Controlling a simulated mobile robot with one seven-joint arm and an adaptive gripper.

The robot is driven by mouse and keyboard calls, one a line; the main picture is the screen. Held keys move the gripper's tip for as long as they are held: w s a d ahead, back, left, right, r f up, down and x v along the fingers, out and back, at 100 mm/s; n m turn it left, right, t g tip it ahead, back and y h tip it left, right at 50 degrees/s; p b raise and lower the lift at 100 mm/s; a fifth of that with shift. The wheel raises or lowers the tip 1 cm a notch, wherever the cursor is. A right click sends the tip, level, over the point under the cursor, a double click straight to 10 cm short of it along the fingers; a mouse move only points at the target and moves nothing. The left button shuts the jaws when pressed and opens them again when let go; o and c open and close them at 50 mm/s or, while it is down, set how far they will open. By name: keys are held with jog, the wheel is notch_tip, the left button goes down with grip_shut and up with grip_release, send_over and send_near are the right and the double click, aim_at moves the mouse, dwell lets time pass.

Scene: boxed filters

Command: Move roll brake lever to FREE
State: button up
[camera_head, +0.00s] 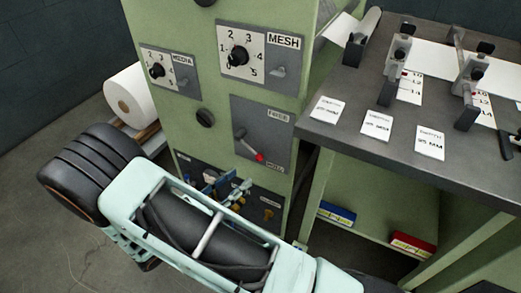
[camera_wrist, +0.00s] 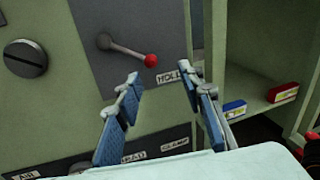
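The roll brake lever (camera_head: 248,145) is a grey arm with a red knob on a dark plate (camera_head: 277,128) of the green cabinet. The plate reads FREE at its top and HOLD at its bottom. The lever slants down and right, with its knob beside the HOLD label. In the wrist view the lever (camera_wrist: 127,49) has its red knob just above the gap between my fingertips. My gripper (camera_wrist: 160,78) is open and empty, with blue-padded fingers apart. In the head view my gripper (camera_head: 227,187) is below the lever, partly hidden by my arm.
The MEDIA dial (camera_head: 157,70) and MESH dial (camera_head: 240,56) sit above. A dark round knob (camera_head: 205,118) is left of the lever plate. A lower labelled panel (camera_wrist: 160,148) lies behind my fingers. The dark worktable (camera_head: 350,140) with cards stands right, boxes on its shelf.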

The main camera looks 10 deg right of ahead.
jog(key=w+d+n+t+b, duration=0.1)
jog(key=w+d+b, duration=0.1)
jog(key=w+d, duration=0.4)
jog(key=shift+w+d+f+n+y, duration=0.25)
jog(key=shift+w+f, duration=0.2)
jog(key=shift+w, duration=0.45)
jog(key=shift+a, duration=0.1)
